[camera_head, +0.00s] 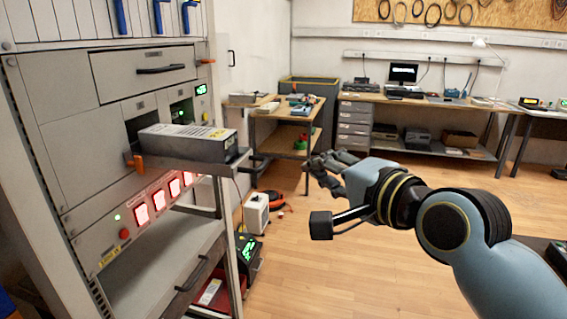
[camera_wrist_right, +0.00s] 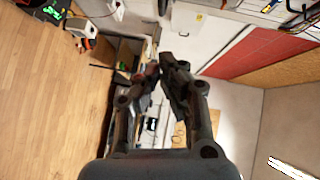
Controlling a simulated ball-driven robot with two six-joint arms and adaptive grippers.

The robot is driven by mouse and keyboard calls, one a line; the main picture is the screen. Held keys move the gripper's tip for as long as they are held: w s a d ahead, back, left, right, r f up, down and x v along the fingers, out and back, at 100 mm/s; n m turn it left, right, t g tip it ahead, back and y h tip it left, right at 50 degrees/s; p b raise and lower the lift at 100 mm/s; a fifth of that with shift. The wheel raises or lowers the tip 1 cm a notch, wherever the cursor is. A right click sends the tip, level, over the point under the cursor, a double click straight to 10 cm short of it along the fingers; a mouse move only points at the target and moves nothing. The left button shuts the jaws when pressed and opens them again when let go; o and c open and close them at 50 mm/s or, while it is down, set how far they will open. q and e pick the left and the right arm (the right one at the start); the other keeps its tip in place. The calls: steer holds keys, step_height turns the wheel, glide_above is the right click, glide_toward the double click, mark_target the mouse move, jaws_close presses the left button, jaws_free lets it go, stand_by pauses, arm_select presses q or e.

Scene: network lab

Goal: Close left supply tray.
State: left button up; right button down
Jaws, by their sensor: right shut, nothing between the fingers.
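A grey box-shaped supply unit (camera_head: 187,142) with a label and a perforated end sticks out from the rack at the left of the head view. It rests on a grey ledge or tray (camera_head: 232,163) that stands out from the rack front. An orange lever (camera_head: 138,163) is at its left end. Behind it are a dark bay opening (camera_head: 141,122) and a second bay with a green display (camera_head: 201,89). My right gripper (camera_head: 318,164) is shut and empty, to the right of the unit and apart from it. Its fingers also show in the right wrist view (camera_wrist_right: 158,72). My left gripper is out of view.
A drawer with a black handle (camera_head: 160,70) is above the bays, and red-lit panels (camera_head: 158,199) are below. A lower shelf (camera_head: 165,272) stands out from the rack. Workbenches (camera_head: 420,100) line the back. The wooden floor (camera_head: 340,270) is mostly clear.

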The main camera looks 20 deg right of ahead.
steer(key=w+a+f+p, duration=0.1)
steer(key=w+a, duration=0.3)
steer(key=w, duration=0.2)
steer(key=shift+f, duration=0.3)
steer(key=shift+w, duration=0.1)
